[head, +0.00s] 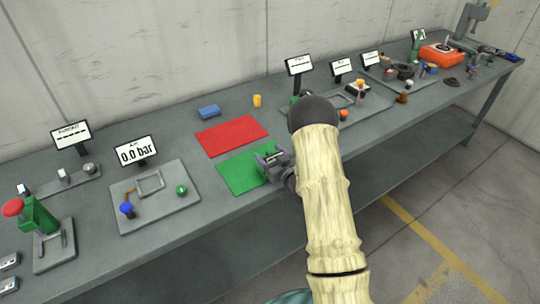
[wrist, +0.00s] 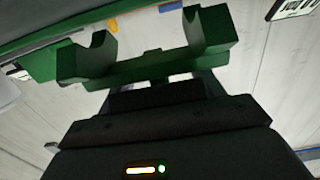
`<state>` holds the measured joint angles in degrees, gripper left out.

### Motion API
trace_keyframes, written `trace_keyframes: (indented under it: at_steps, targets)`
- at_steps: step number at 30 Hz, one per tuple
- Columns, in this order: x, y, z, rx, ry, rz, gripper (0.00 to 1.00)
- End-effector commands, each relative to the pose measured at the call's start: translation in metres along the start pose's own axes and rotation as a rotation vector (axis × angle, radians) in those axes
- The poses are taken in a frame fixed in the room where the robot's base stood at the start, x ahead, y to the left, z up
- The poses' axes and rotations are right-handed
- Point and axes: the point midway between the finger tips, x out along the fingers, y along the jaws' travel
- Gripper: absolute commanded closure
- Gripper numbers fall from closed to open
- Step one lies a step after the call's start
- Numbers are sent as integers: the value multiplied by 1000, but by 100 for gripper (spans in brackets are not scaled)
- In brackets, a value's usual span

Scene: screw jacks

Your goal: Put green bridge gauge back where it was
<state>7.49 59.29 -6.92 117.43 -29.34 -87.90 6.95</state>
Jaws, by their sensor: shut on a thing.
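The green bridge gauge (wrist: 150,68) fills the upper part of the wrist view, a bar with two raised, notched ends. My gripper (wrist: 158,88) is shut on it at its middle. In the head view my gripper (head: 272,160) is over the right part of the green mat (head: 238,174), partly hidden by my arm. The gauge is hard to make out there against the green mat. I cannot tell whether it touches the mat.
A red mat (head: 231,135) lies behind the green one. A blue block (head: 208,111) and a yellow cylinder (head: 257,101) stand behind it. A grey plate with the "0.0 bar" display (head: 136,151) is at left. More stations with small parts stand at right, partly behind my arm.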

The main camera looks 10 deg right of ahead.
Motion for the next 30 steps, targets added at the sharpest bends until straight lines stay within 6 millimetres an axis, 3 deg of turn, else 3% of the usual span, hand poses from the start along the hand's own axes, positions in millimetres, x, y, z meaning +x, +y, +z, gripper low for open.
trace_keyframes:
  at_steps: [14, 15, 18, 30]
  targets:
    - [0, 0, 10, -1, 4, 0, 72]
    - [0, 0, 9, -1, 2, 0, 27]
    - [0, 0, 9, -1, 2, 0, 11]
    - [-1, 0, 5, 0, 1, 0, 11]
